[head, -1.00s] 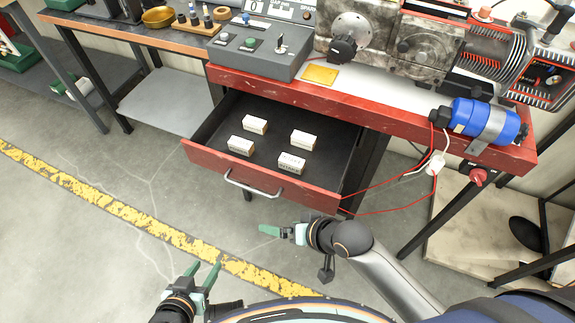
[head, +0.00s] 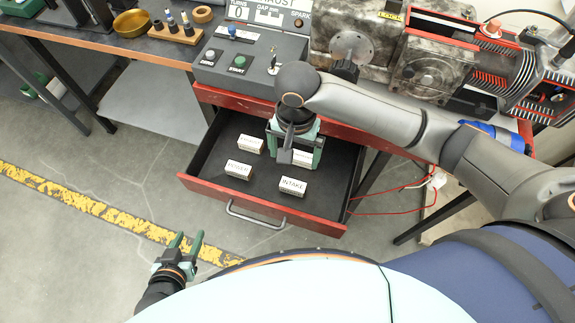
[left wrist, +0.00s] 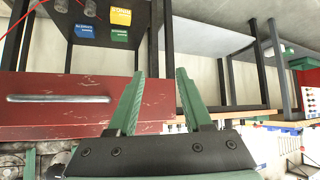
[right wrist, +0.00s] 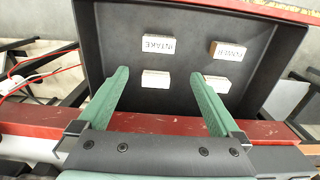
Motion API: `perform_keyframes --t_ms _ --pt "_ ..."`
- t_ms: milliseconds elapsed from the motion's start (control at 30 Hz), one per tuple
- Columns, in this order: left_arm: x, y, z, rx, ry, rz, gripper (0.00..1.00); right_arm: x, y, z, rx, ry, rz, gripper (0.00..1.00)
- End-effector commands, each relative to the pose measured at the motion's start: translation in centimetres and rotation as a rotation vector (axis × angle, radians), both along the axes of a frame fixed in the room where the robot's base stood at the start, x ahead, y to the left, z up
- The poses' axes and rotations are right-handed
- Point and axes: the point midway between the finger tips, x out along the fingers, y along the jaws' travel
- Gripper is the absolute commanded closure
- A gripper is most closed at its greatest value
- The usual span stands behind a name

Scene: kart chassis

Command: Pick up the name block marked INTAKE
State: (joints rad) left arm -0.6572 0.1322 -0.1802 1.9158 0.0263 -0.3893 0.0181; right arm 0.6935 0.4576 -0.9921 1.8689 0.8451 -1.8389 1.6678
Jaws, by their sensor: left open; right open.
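The INTAKE block (head: 293,186) is a small white-topped block lying in the open drawer at the front right of the group. In the right wrist view the INTAKE block (right wrist: 158,45) appears upside down, beyond the fingertips. My right gripper (head: 296,155) is open and empty over the drawer, behind the INTAKE block and over the rear right block (head: 303,158), which it partly hides. My left gripper (head: 189,237) is open and empty, low in front of the drawer at the left.
The POWER block (head: 238,170) lies left of INTAKE, and another block (head: 250,144) lies behind it. The red drawer's front wall (head: 262,206) and sides bound the space. A grey control box (head: 238,62) stands on the bench above.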

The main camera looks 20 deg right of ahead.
Motion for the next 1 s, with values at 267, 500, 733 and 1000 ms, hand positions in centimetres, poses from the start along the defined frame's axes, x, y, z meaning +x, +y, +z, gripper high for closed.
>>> perform_keyframes --t_ms 267,500,733,1000 --pt "-1.5 -0.2 -1.9 -0.001 0.036 -0.002 0.50 -0.1 -0.1 -4.5 -0.004 0.003 -0.002 0.00" --pt "-1.5 -0.2 -2.4 -0.002 0.036 -0.003 0.50 0.0 -0.1 -7.1 -0.002 0.000 -0.002 0.00" --pt "-1.3 -0.2 -2.9 -0.002 0.033 -0.003 0.50 -0.4 -0.1 -9.9 -0.004 0.001 -0.001 0.00" --pt "-1.1 -0.7 -3.0 -0.006 0.035 -0.010 0.50 -0.4 0.0 -12.4 -0.001 -0.001 0.000 0.00"
